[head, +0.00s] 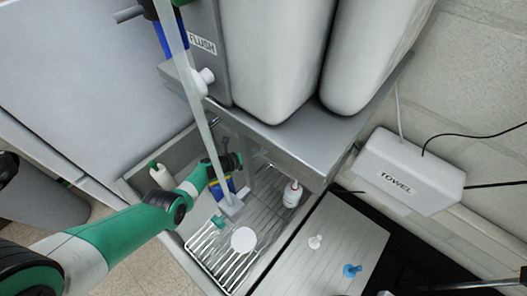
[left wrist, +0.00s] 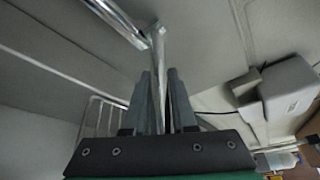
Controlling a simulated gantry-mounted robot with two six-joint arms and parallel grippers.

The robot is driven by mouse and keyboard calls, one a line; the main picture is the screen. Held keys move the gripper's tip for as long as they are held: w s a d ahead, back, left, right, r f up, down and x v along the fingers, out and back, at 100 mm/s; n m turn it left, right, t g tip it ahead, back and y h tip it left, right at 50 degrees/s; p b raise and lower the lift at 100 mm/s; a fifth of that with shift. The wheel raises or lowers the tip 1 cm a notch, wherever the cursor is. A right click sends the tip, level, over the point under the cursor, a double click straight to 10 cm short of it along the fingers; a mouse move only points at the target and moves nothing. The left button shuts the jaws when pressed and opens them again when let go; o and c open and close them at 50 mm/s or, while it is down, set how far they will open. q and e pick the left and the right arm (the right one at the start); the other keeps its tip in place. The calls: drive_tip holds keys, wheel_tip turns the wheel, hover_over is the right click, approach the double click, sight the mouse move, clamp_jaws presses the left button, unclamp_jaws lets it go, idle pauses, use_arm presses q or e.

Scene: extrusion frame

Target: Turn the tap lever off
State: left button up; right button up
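In the left wrist view, a shiny metal bar (left wrist: 117,20) runs in from the top to a joint, and a slimmer metal rod (left wrist: 158,52) comes down from it toward my fingers. It may be the tap and its lever; I cannot be sure. My left gripper (left wrist: 161,72) has its two grey fingers a little apart on either side of the rod; whether they touch it is unclear. In the head view my left gripper (head: 236,164) is over the sink, below the steel shelf, and no lever can be made out there. My right gripper is not clearly seen.
A long grey pole (head: 198,105) slants in front of the gripper. A wire rack (head: 216,262) lies in the sink. A steel shelf (head: 300,135) with white tanks overhangs it. A white bottle (head: 292,194) and a towel box (head: 410,172) are to the right.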

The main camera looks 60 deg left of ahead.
use_arm(q)
drive_tip(key=o, duration=0.4)
drive_tip(key=s+d+r+p, duration=0.2)
drive_tip(key=r+p, duration=0.3)
drive_tip(key=p, duration=0.1)
drive_tip(key=s+d+r+p, duration=0.2)
drive_tip(key=r+p, duration=0.3)
drive_tip(key=r, duration=0.1)
drive_tip(key=s+d, duration=0.1)
drive_tip(key=s, duration=0.1)
drive_tip(key=s+d+r, duration=0.1)
drive_tip(key=s+d, duration=0.1)
drive_tip(key=s+d+r+p, duration=0.1)
drive_tip(key=s+d, duration=0.1)
drive_tip(key=shift+s, duration=0.3)
